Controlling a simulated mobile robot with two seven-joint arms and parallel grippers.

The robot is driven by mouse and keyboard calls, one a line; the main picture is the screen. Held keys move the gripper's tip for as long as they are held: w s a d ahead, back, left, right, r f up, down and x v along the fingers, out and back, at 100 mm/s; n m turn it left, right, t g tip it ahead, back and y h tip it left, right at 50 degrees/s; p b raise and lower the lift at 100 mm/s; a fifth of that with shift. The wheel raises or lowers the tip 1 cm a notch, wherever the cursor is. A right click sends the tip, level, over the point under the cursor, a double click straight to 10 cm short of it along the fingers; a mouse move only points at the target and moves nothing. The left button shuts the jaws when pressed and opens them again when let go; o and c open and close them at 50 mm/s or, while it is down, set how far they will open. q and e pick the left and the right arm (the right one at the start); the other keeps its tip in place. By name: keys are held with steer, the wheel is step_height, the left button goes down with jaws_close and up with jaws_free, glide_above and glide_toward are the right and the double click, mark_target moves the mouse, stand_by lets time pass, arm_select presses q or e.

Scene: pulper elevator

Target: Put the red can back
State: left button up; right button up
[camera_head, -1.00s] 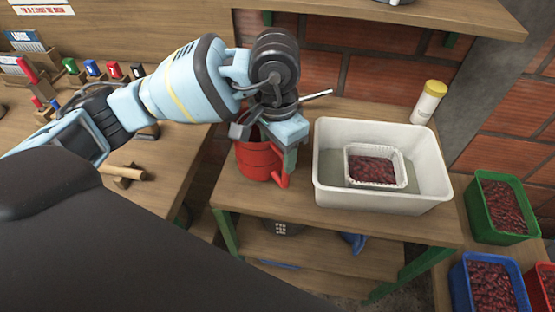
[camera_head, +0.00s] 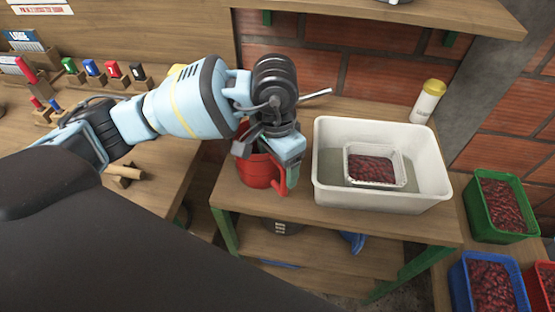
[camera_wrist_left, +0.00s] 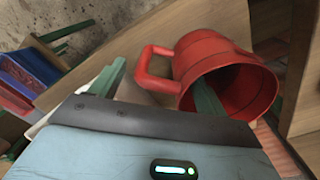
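The red can (camera_head: 257,172) stands at the left end of the wooden table, left of the white tub. Its handle (camera_head: 281,182) points toward the front right. My left gripper (camera_head: 267,152) is directly above it and hides much of its rim. In the left wrist view, the can (camera_wrist_left: 225,65) shows its open mouth, and its handle (camera_wrist_left: 150,68) is on the left. One green fingertip reaches into the mouth and the other is outside, beyond the handle. The fingers are apart, with the wall and handle between them. My right gripper is not in view.
A white tub (camera_head: 330,193) with a small tray of red beans stands close right of the can. A yellow-capped bottle (camera_head: 428,102) stands behind it. Green (camera_head: 500,237) and blue (camera_head: 468,290) bean crates are at right. A workbench with markers is at left.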

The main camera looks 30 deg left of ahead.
arm_select(q)
steer(key=shift+r, duration=0.2)
step_height(320, 180, up, 12)
steer(key=shift+a+b, duration=0.15)
steer(key=shift+b, duration=0.15)
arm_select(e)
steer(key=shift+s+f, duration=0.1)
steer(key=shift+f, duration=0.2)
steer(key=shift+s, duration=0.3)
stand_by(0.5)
